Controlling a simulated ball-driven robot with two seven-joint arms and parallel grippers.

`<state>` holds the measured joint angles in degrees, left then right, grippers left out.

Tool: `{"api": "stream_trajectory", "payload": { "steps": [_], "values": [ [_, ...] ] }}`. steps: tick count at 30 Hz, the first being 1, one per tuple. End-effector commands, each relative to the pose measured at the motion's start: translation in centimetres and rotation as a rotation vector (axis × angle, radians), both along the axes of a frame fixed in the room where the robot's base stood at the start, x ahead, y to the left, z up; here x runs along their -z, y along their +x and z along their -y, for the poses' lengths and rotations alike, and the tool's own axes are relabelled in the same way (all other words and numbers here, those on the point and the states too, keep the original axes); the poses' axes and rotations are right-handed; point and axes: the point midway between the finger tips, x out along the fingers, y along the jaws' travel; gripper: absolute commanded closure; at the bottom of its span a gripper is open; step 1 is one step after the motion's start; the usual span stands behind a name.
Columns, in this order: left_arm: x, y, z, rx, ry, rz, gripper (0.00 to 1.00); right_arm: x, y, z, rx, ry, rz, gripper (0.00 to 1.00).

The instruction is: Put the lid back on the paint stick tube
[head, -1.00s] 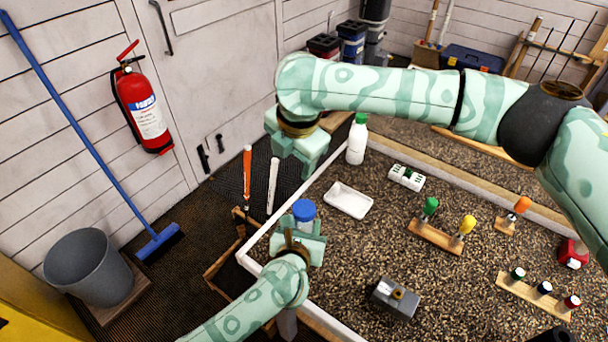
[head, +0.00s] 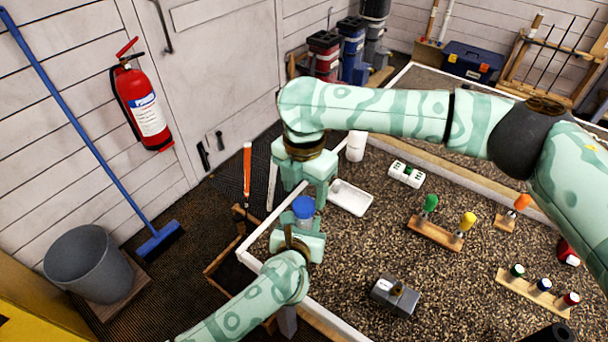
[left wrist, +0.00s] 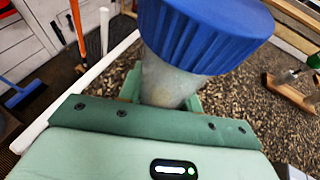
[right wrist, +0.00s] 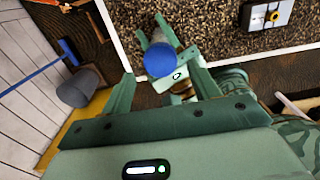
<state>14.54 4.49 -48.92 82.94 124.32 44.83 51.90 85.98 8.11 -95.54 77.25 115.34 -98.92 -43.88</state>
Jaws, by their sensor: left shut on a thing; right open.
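A pale grey tube with a ribbed blue lid (head: 303,207) stands upright in my left gripper (head: 301,228). The blue lid (left wrist: 205,30) sits at the tube's top in the left wrist view, and the grey tube body (left wrist: 165,82) shows below it between the fingers. My right gripper (head: 305,190) is open and points down just above the lid. In the right wrist view the lid (right wrist: 161,60) lies between and beyond the open fingertips, apart from both. Whether the lid is fully seated cannot be told.
A white tray (head: 350,198) and a white bottle (head: 356,147) stand close to the right of my right gripper. A grey block (head: 395,297), wooden racks with coloured-handled items (head: 435,234) and a green-white box (head: 407,174) lie farther right. The white table rim (head: 262,227) runs at left.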

Motion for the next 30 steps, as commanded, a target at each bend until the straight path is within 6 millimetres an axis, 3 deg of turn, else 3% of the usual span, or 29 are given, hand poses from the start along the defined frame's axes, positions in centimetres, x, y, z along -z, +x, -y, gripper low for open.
{"api": "stream_trajectory", "payload": {
  "steps": [3,9,19,20,24,30],
  "values": [
    [0.0,0.0,0.0,0.000,0.000,0.001,1.00,1.8,0.0,0.0,0.001,-0.001,-0.001,0.39],
    [0.0,0.0,0.0,0.000,0.000,0.001,1.00,3.6,0.0,0.0,0.002,0.001,0.001,0.39],
    [0.0,0.0,0.0,0.000,0.000,0.001,1.00,3.9,0.0,0.0,0.001,0.001,0.001,0.39],
    [0.0,0.0,0.0,0.000,0.000,0.001,1.00,3.9,0.0,0.0,0.001,0.001,0.001,0.45],
    [0.0,0.0,0.0,0.000,0.000,0.001,1.00,3.9,0.0,0.0,0.001,0.000,0.001,0.84],
    [0.0,0.0,0.0,0.001,0.000,0.001,1.00,3.9,0.0,0.0,0.001,0.000,0.001,0.86]
  ]
}}
